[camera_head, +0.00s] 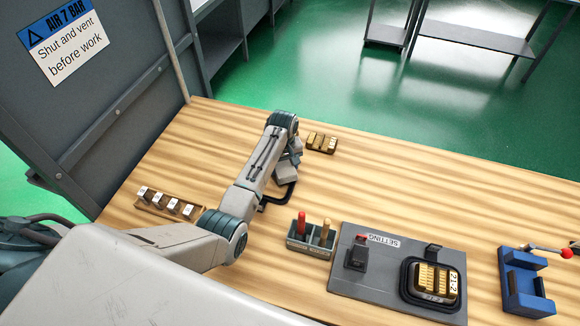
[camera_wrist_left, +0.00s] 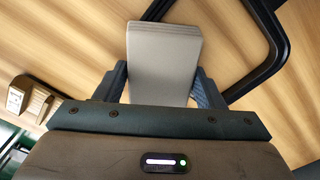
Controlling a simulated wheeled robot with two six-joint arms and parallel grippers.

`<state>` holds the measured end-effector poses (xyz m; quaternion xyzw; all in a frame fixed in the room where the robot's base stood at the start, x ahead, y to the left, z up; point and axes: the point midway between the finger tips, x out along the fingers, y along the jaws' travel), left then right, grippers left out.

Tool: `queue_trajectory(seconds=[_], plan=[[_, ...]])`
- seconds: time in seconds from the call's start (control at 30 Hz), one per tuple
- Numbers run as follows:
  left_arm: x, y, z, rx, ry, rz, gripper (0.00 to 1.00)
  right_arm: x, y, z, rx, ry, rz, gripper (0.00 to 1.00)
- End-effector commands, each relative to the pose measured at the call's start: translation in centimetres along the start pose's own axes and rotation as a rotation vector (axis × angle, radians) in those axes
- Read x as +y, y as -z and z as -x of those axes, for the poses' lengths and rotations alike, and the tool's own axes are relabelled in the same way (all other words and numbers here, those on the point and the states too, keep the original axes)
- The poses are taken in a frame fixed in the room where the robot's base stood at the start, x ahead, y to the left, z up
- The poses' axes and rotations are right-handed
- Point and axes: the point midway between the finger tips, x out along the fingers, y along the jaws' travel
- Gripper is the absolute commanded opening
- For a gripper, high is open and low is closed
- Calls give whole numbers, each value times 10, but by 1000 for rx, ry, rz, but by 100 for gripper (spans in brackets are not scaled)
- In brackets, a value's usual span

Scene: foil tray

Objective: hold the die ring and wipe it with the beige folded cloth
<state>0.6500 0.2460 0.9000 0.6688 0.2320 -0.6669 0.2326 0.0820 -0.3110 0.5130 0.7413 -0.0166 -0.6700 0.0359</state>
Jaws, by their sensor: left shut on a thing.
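My left gripper (camera_head: 291,160) is over the middle of the wooden table. It is shut on the beige folded cloth (camera_head: 286,175), whose layered block shows between the fingers in the left wrist view (camera_wrist_left: 163,58). A black rounded ring (camera_head: 281,198), which looks like the die ring, lies on the table beside the cloth, partly hidden by my arm. It also shows at upper right in the left wrist view (camera_wrist_left: 279,50). A second black ring (camera_head: 406,288) surrounds a brass block on the grey setting plate. My right gripper is not in view.
The grey setting plate (camera_head: 343,276) is at front right, near a blue fixture (camera_head: 528,293). A small holder (camera_head: 308,249) carries red and tan handles. A brass block set (camera_head: 322,142) stands near the back edge. A wooden rack (camera_head: 160,210) is at left. The back right table is clear.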

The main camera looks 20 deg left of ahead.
Motion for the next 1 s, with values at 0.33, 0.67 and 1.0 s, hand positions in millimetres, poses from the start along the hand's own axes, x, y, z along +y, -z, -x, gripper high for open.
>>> queue_trajectory(seconds=[0.33,0.67,1.0], plan=[[-16,10,-1,0,5,1,45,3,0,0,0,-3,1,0],[-30,20,0,-1,3,0,45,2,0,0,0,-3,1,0],[-50,35,1,-1,3,0,45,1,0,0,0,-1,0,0]])
